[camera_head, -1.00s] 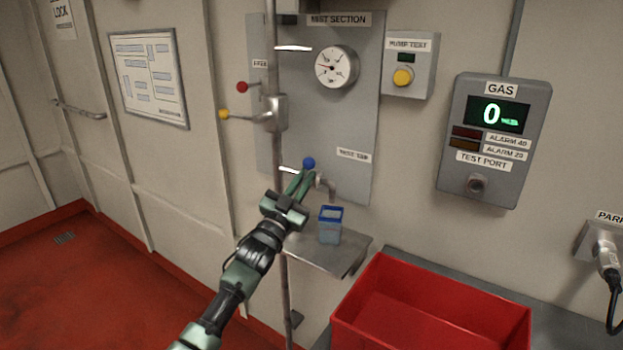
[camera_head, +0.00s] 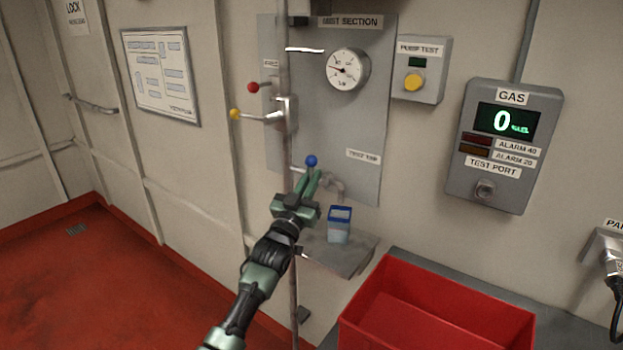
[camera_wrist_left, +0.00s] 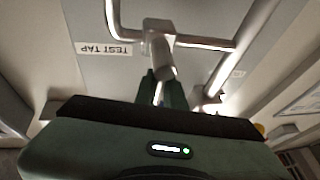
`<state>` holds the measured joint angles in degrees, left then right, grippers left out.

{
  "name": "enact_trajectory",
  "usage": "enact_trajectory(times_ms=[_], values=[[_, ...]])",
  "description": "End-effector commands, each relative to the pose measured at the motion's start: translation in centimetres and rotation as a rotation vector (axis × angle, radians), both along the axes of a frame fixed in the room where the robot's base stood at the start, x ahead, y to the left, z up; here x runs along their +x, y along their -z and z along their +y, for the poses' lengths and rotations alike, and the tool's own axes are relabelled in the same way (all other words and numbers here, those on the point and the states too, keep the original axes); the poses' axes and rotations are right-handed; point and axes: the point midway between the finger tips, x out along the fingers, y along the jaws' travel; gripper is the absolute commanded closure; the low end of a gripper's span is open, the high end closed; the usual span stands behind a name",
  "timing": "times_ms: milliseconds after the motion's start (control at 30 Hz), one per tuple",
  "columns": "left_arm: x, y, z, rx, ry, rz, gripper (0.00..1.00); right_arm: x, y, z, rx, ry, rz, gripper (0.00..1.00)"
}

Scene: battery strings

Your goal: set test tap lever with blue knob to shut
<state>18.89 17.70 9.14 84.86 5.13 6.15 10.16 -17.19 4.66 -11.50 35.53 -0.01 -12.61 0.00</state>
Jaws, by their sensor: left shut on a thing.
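The test tap lever carries a blue knob (camera_head: 311,160), which shows just above my left fingertips in the head view. My left gripper (camera_head: 308,178) is shut on the lever just below the knob; the fingers hide most of the lever there. In the left wrist view the pale lever shaft (camera_wrist_left: 158,93) runs between the dark green fingers, below the pipe joint. The tap spout (camera_head: 335,187) curves down right of the fingers, near the TEST TAP label (camera_head: 362,156). My right gripper is not in view.
A blue-rimmed cup (camera_head: 339,226) stands on a small metal shelf (camera_head: 350,262) below the spout. A red knob (camera_head: 253,87) and a yellow knob (camera_head: 235,114) are on levers up left. A vertical pipe (camera_head: 284,60) passes close behind my gripper. A red crate (camera_head: 440,290) is lower right.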

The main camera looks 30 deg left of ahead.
Motion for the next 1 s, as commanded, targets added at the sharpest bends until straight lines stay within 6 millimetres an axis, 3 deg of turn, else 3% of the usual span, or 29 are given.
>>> enact_trajectory(times_ms=[67,100,167,200,567,1000], values=[[0.1,0.5,0.0,-0.007,0.001,0.009,1.00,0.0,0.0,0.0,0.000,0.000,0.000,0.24],[0.1,0.5,0.0,-0.007,0.001,0.010,0.87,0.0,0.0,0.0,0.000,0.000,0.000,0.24],[0.1,0.5,0.0,-0.006,0.001,0.010,0.70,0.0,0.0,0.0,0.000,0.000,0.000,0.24],[0.1,0.5,0.0,-0.006,0.001,0.009,0.69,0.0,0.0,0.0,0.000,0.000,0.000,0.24],[-0.4,0.5,-0.1,-0.002,0.000,0.005,0.69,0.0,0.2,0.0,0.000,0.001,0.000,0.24],[-6.4,3.2,-1.1,-0.004,0.000,0.007,0.69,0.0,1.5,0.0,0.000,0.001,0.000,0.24]])
